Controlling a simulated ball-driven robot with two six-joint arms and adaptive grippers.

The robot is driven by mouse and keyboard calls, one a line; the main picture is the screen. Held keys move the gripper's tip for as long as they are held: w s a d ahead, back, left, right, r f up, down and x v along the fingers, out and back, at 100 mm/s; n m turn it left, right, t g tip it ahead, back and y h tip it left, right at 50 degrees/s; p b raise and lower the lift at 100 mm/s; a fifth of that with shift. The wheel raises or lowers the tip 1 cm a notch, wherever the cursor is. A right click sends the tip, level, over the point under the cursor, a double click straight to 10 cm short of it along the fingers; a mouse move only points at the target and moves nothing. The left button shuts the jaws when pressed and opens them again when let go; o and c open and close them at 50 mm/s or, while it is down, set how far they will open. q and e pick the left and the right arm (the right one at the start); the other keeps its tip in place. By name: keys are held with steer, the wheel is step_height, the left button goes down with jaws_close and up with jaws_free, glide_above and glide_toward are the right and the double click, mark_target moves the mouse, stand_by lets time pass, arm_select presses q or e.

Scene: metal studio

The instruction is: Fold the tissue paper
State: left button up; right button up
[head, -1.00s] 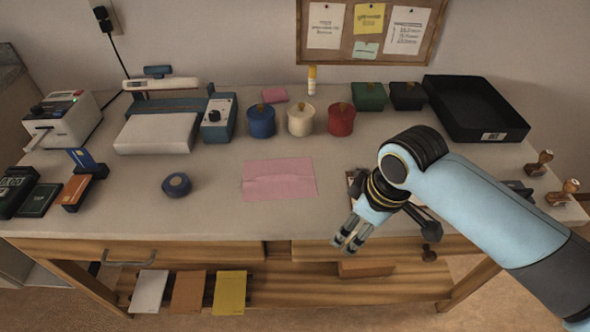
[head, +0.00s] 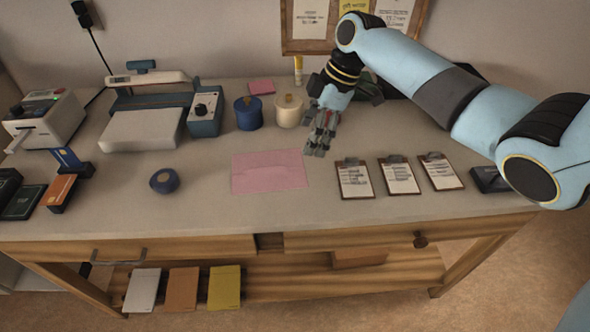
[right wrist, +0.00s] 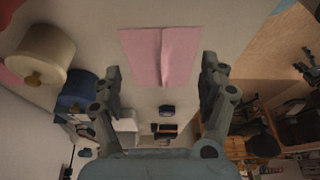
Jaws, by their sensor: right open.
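The pink tissue paper (head: 269,171) lies flat on the table, with a crease line across its middle. In the right wrist view the tissue (right wrist: 161,56) shows ahead of the fingers, with the crease running lengthwise in that picture. My right gripper (head: 317,153) is open and empty, fingers pointing down, just right of the tissue's upper right corner. In the right wrist view its two fingers (right wrist: 161,75) stand wide apart with nothing between them. I cannot tell its exact height above the table. My left gripper is not in view.
A blue pot (head: 249,114) and a cream pot (head: 289,111) stand behind the tissue. Several clipboards (head: 400,176) lie to its right. A blue tape roll (head: 164,181) sits to its left. The table in front of the tissue is clear.

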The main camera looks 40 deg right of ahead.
mark_target(294, 167)
steer(key=b+x, duration=0.5)
steer(key=x, duration=0.2)
steer(key=shift+b, duration=0.3)
steer(key=shift+w+a+f, duration=0.1)
steer(key=shift+f, duration=0.3)
steer(key=shift+f+b, duration=0.15)
steer(key=shift+b, duration=0.2)
steer(key=c, duration=1.1)
jaws_close()
